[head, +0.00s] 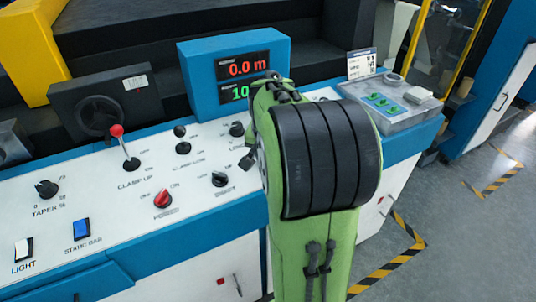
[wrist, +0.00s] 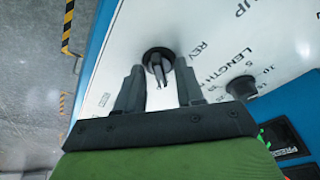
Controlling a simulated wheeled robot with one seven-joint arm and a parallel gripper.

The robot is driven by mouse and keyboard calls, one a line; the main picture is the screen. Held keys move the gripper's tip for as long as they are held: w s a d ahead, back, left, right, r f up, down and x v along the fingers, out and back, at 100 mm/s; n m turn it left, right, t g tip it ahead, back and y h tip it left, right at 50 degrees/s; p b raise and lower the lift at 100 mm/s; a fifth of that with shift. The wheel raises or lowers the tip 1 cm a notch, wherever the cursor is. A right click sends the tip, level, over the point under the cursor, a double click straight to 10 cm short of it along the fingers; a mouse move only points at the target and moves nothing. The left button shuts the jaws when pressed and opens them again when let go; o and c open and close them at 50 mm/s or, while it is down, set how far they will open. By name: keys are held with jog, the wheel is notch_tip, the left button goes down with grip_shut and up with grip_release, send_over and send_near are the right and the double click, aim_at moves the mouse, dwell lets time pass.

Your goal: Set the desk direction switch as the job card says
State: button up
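In the wrist view, a black rotary switch (wrist: 159,61) sits on the white desk panel with the label REV beside it. My gripper (wrist: 160,66) is open, with one dark finger on each side of the switch in the picture; I cannot tell whether they touch it.
The LENGTH knob (wrist: 240,87) is close to the right finger. On the desk are a red-topped clamp lever (head: 118,132), a red knob (head: 162,198), a black knob (head: 219,179) and a taper knob (head: 46,188). A blue display box (head: 203,78) stands behind.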

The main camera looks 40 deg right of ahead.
jog(key=p+v, duration=0.5)
jog(key=v, duration=1)
jog(key=shift+r, duration=0.4)
jog(key=shift+a, duration=0.15)
